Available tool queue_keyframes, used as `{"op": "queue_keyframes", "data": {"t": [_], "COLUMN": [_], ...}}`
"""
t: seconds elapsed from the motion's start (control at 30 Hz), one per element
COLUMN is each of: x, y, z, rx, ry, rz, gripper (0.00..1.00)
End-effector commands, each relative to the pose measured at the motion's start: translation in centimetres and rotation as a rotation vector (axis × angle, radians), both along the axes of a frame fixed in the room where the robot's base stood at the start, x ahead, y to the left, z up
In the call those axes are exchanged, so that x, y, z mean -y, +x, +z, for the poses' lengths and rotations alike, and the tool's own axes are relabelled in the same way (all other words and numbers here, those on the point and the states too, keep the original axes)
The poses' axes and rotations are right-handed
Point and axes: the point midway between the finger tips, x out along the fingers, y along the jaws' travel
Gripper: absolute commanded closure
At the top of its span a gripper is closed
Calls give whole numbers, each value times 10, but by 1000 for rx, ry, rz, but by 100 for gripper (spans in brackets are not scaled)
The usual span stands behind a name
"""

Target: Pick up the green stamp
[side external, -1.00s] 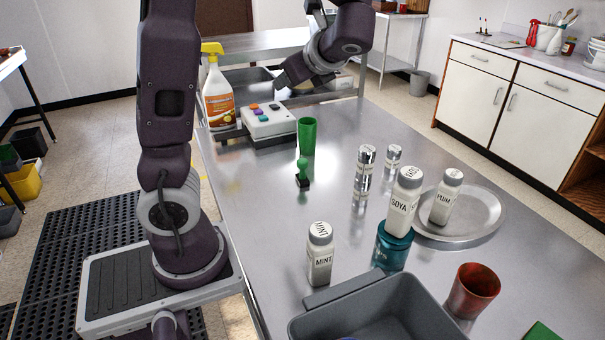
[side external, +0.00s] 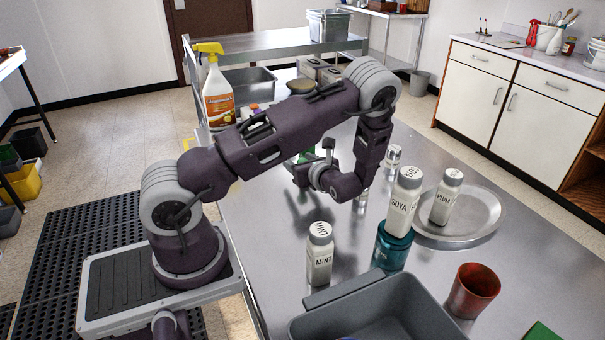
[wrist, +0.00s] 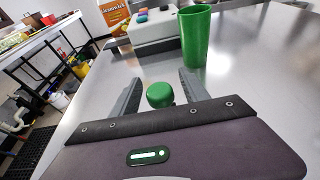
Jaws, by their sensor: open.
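The green stamp (wrist: 161,95) shows in the wrist view as a round green knob between the two open fingers of my gripper (wrist: 158,92). Its base is hidden behind the gripper body there, and I cannot tell whether either finger touches it. In the side view my gripper (side external: 303,172) is low over the table where the stamp stood, and my arm hides the stamp. A green cup (wrist: 195,38) stands upright just beyond the stamp, to the right in the wrist view.
A button box (wrist: 154,30) and a spray bottle (side external: 217,95) stand at the back left. A mint shaker (side external: 320,255), a soya shaker (side external: 404,202) on a teal jar (side external: 393,246), a metal plate (side external: 482,215), a red cup (side external: 473,290) and a grey bin (side external: 375,312) stand nearer the camera.

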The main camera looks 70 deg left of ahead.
Motion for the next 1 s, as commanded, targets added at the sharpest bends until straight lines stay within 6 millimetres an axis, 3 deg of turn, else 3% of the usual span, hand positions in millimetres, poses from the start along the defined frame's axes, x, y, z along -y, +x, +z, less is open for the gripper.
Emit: {"op": "queue_keyframes", "data": {"t": [0.3,0.6,0.87,1.0], "x": [-9,-9,-9,-8], "y": [0,0,0,1], "z": [-3,-2,-1,14], "rx": [0,0,0,3], "ry": [-1,-1,0,0], "rz": [-1,0,0,0], "gripper": [47,100,100,100]}}
